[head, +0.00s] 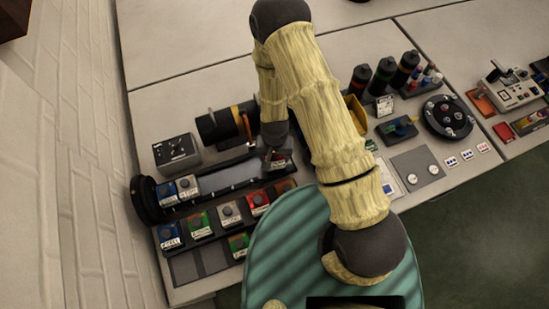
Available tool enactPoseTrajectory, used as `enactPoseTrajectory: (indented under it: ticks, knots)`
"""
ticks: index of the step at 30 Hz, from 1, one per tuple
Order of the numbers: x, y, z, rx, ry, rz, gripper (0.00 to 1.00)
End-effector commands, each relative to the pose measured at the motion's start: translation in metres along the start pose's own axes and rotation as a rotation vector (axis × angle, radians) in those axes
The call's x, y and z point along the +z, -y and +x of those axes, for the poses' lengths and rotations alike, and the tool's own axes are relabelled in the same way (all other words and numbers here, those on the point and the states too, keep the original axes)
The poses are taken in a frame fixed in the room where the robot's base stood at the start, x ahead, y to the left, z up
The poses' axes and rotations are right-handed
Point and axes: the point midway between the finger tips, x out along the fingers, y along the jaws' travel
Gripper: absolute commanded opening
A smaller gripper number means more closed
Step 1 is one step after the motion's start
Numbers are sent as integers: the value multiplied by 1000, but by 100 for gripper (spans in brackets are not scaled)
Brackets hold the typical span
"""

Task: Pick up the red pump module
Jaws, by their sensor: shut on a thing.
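Blue (168,236), green (199,223) and beige (230,211) modules fill nearby slots. A black cylinder (221,124) lies behind, left of my gripper. A grey box (176,152) stands at left. Dark bottles (383,75) and a round black holder (447,117) stand at right.

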Motion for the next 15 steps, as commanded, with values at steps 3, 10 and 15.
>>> enactPoseTrajectory:
  ticks: [3,10,15]
  knots:
    - [0,0,0,0,0,0,22]
    - [0,0,-2,-1,-1,0,22]
    - [-1,1,-12,-1,-4,0,22]
